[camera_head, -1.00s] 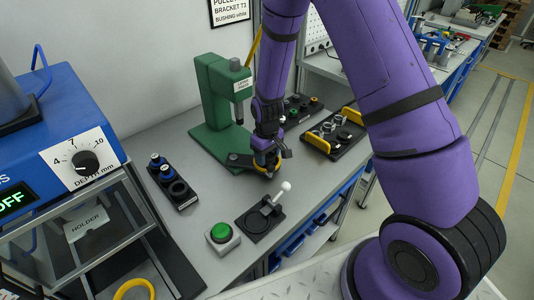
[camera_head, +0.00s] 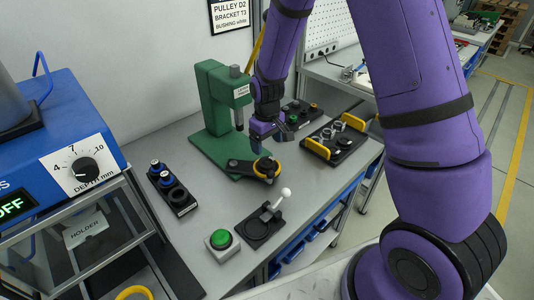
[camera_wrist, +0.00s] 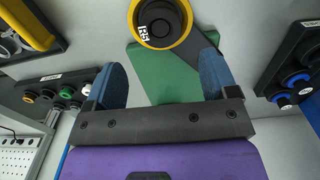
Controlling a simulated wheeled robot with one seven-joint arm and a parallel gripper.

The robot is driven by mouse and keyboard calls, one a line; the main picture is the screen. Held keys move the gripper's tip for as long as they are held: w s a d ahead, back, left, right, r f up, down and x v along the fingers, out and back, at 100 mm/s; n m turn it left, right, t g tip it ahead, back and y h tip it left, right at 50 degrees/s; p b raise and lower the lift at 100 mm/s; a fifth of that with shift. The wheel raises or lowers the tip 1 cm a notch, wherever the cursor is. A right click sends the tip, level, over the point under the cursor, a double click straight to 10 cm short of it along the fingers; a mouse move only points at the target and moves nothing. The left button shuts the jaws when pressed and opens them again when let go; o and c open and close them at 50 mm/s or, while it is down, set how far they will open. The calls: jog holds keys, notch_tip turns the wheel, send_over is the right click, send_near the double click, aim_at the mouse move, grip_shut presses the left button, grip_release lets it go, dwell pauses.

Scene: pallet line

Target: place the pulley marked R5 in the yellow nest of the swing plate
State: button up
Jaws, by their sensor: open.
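The pulley marked R5 (camera_wrist: 150,20) is a dark disc in the wrist view, cut off by its top edge. It sits inside the yellow nest (camera_wrist: 135,20) on the dark swing plate (camera_wrist: 195,46). In the head view the swing plate (camera_head: 241,166) reaches out in front of the green press, with the yellow nest (camera_head: 267,167) at its outer end. My gripper (camera_head: 274,134) is above and behind the nest, apart from it. In the wrist view its two blue fingers (camera_wrist: 161,80) are spread wide with nothing between them.
The green press (camera_head: 212,105) stands close to my gripper. A tray with yellow handles (camera_head: 317,148) holds several parts to the right. A bushing rack (camera_head: 180,199) is at left. A lever with a white knob (camera_head: 285,192) and a green button (camera_head: 221,238) are in front.

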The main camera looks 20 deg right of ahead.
jog(key=s+d+r+m+t, duration=0.15)
jog(key=s+r, duration=0.35)
jog(key=r, duration=0.7)
jog(key=s+d+r+m+t, duration=0.15)
jog(key=s+r, duration=0.35)
jog(key=r, duration=0.7)
jog(key=s+d+r+t, duration=0.1)
jog(key=s+r, duration=0.3)
jog(key=s, duration=0.5)
jog(key=s+d+r+m+t, duration=0.1)
jog(key=s+d+r, duration=0.2)
jog(key=s, duration=0.6)
jog(key=shift+r+m, duration=0.3)
jog(key=shift+r, duration=0.4)
